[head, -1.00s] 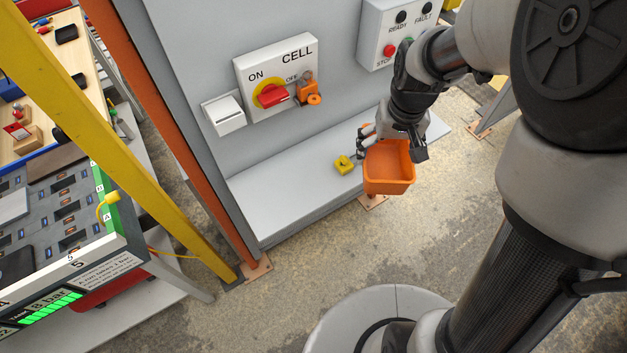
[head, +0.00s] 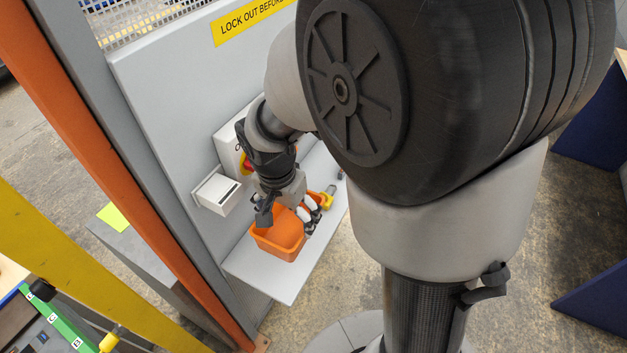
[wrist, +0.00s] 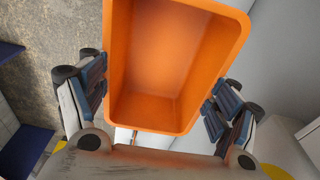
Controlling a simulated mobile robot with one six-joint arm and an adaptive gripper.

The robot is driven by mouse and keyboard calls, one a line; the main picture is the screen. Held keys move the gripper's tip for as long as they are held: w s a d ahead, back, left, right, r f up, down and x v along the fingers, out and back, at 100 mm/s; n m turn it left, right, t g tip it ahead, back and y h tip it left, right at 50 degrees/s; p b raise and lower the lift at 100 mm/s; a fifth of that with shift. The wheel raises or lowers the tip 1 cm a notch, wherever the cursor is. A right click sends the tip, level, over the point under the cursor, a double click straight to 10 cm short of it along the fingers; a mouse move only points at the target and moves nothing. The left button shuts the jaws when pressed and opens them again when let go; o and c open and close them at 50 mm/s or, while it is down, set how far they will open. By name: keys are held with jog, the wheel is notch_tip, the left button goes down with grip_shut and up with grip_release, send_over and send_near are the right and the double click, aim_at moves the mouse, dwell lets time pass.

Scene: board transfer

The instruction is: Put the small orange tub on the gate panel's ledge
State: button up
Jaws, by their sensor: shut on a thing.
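The small orange tub (head: 281,238) is empty and held by my gripper (head: 288,216). It hangs over or rests on the left part of the gate panel's grey ledge (head: 262,274); I cannot tell whether its base touches. In the wrist view the orange tub (wrist: 160,60) sits between my two fingers, which press on its opposite sides. The tub looks roughly upright. The ledge under it is hidden by the tub and the gripper.
A yellow padlock-like item (head: 328,198) lies on the ledge right of the tub. A white box (head: 216,193) juts from the grey gate panel (head: 160,95) above the ledge. An orange post (head: 90,140) stands left. The ledge's front left part is clear.

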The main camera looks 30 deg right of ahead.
aim_at(291, 231)
jog(key=f+b, duration=0.1)
jog(key=f, duration=0.1)
jog(key=f+b, duration=0.1)
jog(key=f, duration=0.2)
jog(key=shift+s+f, duration=0.2)
jog(key=shift+f, duration=0.15)
jog(key=shift+f+b, duration=0.7)
jog(key=shift+f, duration=1.4)
jog(key=shift+f, duration=0.15)
jog(key=o, duration=1)
jog(key=shift+o, duration=0.2)
